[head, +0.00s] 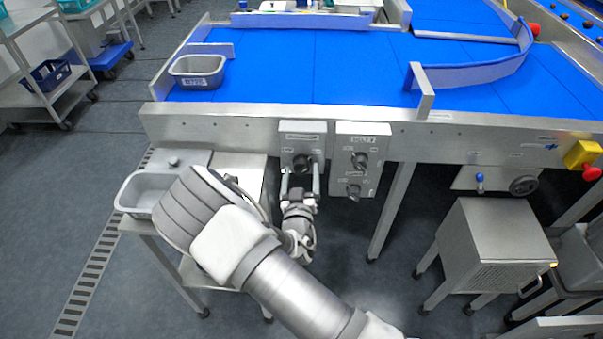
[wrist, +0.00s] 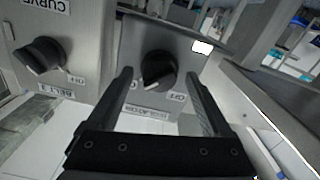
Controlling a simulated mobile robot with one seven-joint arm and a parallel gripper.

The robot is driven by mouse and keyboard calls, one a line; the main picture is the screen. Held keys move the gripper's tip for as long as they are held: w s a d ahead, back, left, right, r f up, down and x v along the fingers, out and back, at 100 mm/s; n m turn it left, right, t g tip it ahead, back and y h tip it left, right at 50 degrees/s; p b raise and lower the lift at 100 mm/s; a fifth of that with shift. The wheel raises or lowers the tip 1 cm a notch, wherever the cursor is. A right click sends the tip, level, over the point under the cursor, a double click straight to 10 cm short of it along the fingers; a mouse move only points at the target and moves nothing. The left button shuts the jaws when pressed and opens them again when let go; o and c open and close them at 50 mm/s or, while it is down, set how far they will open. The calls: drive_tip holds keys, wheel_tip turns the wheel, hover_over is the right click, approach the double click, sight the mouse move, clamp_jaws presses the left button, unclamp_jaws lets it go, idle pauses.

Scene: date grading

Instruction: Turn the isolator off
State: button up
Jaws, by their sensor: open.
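The isolator is a black rotary knob (wrist: 158,68) on a grey metal box, with its label and an OFF mark upside down in the wrist view. In the head view the isolator knob (head: 301,162) is on the left box under the belt's front edge. My gripper (head: 300,176) is open in front of it. In the wrist view the two fingers of my gripper (wrist: 159,80) stand either side of the knob. I cannot tell whether they touch it. The knob's pointer slants, and its exact setting is unclear.
A second box (head: 375,143) with two black knobs is close on the right; its BELT knob (wrist: 40,56) shows at left in the wrist view. A blue belt (head: 330,60) lies above. A small steel table (head: 200,160) with a grey tub (head: 140,190) stands at left.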

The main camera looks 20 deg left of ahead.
drive_tip(key=shift+w, duration=0.15)
clamp_jaws()
idle(0.4)
